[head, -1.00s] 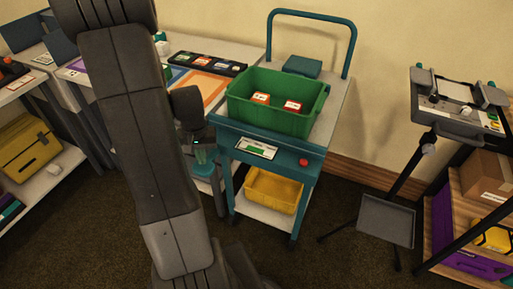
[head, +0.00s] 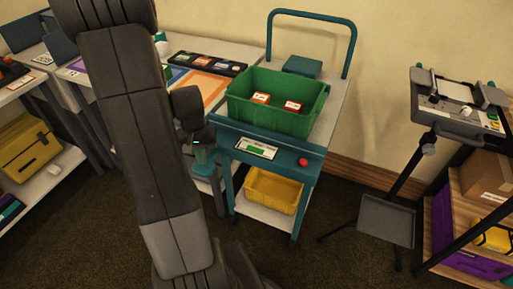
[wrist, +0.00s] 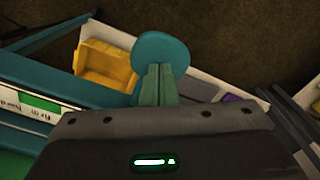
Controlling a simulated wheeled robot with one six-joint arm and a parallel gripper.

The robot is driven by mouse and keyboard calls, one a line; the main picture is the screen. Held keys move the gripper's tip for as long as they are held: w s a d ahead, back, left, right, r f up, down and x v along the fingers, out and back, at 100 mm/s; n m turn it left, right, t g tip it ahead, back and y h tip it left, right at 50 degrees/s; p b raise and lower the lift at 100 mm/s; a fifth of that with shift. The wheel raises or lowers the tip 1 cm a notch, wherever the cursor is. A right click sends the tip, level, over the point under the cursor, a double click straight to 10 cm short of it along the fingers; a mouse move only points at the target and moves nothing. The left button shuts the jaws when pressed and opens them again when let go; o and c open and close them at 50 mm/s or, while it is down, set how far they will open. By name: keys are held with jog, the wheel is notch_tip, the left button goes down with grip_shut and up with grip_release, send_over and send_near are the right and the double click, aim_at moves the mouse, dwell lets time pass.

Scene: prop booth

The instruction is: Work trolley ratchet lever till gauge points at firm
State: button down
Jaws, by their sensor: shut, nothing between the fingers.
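The teal trolley (head: 228,127) stands in the middle of the head view, with a gauge plate (head: 257,148) on its front. The gauge also shows at the left of the wrist view (wrist: 38,104), with a green band and the word "firm". Its pointer is too small to read. My gripper (wrist: 159,70) is shut and empty. In the wrist view its green fingers overlap a round teal disc (wrist: 160,48), which may be the lever's end; I cannot tell whether they touch. In the head view my gripper (head: 203,155) is at the trolley's front left corner, partly hidden by my arm.
A green crate (head: 300,122) with small boxes sits on the trolley, and a yellow bin (head: 272,190) is on its lower shelf. A red knob (head: 303,161) is on the front, right of the gauge. A stand (head: 387,220) is at the right. Open carpet lies in front.

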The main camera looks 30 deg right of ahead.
aim_at(204, 166)
jog(key=shift+f, duration=0.2)
jog(key=shift+f+b, duration=2.35)
jog(key=shift+f, duration=0.4)
notch_tip(204, 166, up, 10)
jog(key=p, duration=0.7)
jog(key=shift+f, duration=0.2)
jog(key=shift+p, duration=0.3)
jog(key=shift+f, duration=1.9)
dwell(0.8)
